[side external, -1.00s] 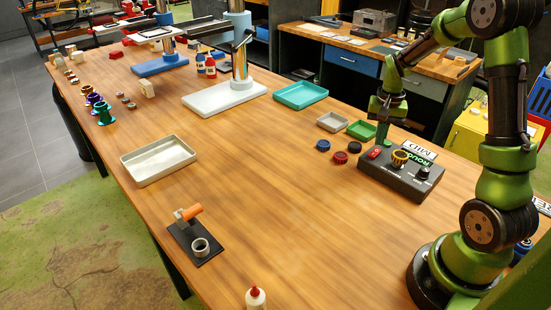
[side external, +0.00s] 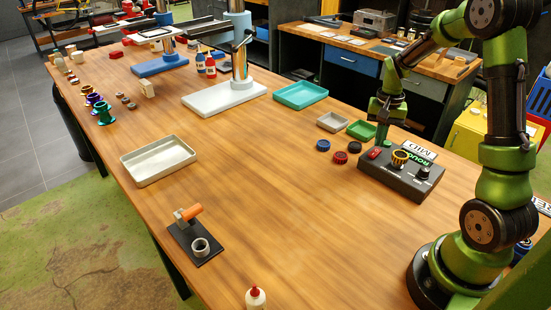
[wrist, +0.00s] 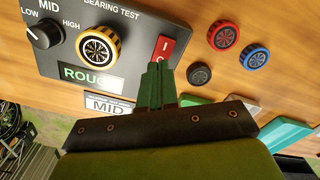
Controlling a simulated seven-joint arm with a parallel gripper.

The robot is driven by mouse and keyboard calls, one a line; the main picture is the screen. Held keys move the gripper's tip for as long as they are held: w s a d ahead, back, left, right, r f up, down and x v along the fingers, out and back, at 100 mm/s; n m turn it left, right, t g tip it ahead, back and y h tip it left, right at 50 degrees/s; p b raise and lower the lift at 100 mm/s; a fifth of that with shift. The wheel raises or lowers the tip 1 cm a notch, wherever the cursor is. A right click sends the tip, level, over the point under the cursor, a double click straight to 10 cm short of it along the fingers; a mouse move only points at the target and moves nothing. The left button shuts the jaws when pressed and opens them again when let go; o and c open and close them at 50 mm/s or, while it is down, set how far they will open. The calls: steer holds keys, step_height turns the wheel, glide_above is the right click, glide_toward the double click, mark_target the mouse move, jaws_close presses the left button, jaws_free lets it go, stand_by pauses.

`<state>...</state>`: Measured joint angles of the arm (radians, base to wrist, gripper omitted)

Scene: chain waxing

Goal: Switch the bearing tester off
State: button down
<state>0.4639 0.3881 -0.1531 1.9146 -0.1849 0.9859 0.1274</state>
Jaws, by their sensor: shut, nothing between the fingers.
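The bearing tester (side external: 398,184) is a dark box at the right of the table, below my arm. In the wrist view its panel (wrist: 117,58) reads BEARING TEST, with a LOW/MID/HIGH knob (wrist: 43,35), a gold-rimmed bearing (wrist: 98,47), a ROUGH label (wrist: 92,78) and a red rocker switch (wrist: 164,48). The switch also shows in the side view (side external: 374,154). My gripper (wrist: 158,68) is shut and empty, its green fingertips at the lower end of the switch, covering part of it. Whether they touch it I cannot tell. In the side view my gripper (side external: 387,142) is beside the tester's switch end.
Red (wrist: 224,37), blue (wrist: 254,56) and black (wrist: 199,74) bearings lie beside the tester. A MID card (wrist: 108,104) lies by the tester. The table's middle is clear.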

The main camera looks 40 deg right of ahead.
mark_target(377, 150)
steer(key=shift+f, duration=1)
stand_by(0.3)
steer(key=shift+r, duration=3.55)
steer(key=s+a+r+n+t, duration=0.2)
steer(key=s+a+r, duration=0.1)
steer(key=a, duration=0.5)
steer(key=s+a+r+n+t+y, duration=0.1)
steer(key=s+a+r+n+t, duration=0.1)
steer(key=a, duration=0.6)
steer(key=s+a+r+n+t+y, duration=0.1)
steer(key=s+a+r+n+t, duration=0.2)
steer(key=a+r, duration=0.3)
steer(key=s+a+n, duration=0.1)
steer(key=a, duration=0.2)
steer(key=shift+r, duration=0.35)
steer(key=shift+a, duration=0.1)
